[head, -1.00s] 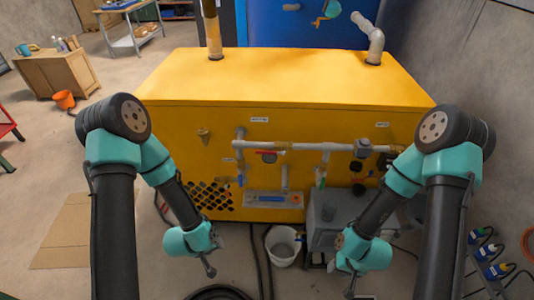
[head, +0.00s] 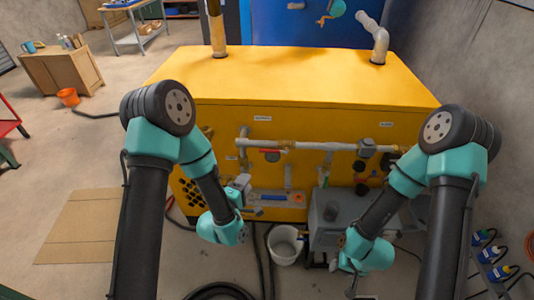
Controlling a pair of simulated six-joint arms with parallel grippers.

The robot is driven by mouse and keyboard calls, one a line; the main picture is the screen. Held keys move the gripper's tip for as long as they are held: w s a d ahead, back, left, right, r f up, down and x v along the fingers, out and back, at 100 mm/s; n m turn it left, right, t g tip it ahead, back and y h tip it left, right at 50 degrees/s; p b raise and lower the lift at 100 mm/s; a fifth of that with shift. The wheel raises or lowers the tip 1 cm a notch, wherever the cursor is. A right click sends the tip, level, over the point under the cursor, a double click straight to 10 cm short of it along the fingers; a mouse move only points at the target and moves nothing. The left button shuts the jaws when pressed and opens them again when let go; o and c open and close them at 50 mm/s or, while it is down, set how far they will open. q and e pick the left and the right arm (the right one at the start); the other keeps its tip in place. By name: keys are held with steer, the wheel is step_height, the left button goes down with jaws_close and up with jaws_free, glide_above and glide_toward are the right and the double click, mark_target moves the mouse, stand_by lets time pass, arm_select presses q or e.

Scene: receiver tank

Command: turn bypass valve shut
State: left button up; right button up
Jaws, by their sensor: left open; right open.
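A pale pipe run (head: 310,146) crosses the front of the yellow tank housing (head: 300,82). The labels are too small to read, so I cannot tell which valve is the bypass. My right gripper (head: 351,291) is open and low at the bottom edge, away from the pipes.
A white bucket (head: 285,246) stands on the floor beside a grey machine (head: 334,215). Dark hoses run along the floor in front of the housing. Cardboard (head: 75,230) lies at the left.

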mark_target(267, 152)
arm_select(q)
steer(key=shift+w, duration=0.15)
steer(key=x, duration=1.7)
steer(key=shift+d, duration=0.1)
steer(key=shift+c, duration=0.3)
jaws_close()
